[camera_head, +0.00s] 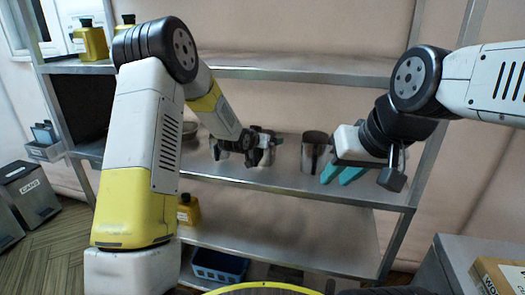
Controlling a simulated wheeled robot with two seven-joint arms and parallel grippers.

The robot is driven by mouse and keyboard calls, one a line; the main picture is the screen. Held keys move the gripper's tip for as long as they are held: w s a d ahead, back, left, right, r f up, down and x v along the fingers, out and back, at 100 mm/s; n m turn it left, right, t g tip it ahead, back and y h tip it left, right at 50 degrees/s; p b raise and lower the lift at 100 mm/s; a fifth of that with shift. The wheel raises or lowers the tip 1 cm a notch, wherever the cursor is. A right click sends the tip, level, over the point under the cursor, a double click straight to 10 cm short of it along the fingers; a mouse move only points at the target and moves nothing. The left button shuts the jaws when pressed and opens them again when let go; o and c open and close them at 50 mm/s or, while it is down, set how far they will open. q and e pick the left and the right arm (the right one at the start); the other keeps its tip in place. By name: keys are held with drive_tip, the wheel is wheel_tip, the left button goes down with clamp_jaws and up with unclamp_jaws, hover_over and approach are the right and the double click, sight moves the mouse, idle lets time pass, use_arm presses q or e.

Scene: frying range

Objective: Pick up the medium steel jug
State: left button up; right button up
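A steel jug (314,152), a plain cylinder with a dark open top, stands upright on the middle shelf. More steel ware (267,150) stands to its left, partly hidden by my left gripper (240,152), so I cannot tell which one is the medium jug. My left gripper is in front of that ware; its fingers are too dark to tell if they are open or holding anything. My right gripper (341,173) is just right of the plain jug, with its two teal fingers apart and nothing seen between them.
The metal middle shelf (290,182) has a bare front strip. An upper shelf (300,68) runs above it. A yellow bottle (189,209) and a blue basket (219,266) are lower down. A grey surface with a box (500,276) is at the lower right.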

use_arm(q)
drive_tip(key=shift+w+d, duration=0.1)
drive_tip(key=shift+w, duration=0.1)
drive_tip(key=c, duration=1.7)
drive_tip(key=shift+c, duration=1.1)
drive_tip(key=shift+r, duration=0.1)
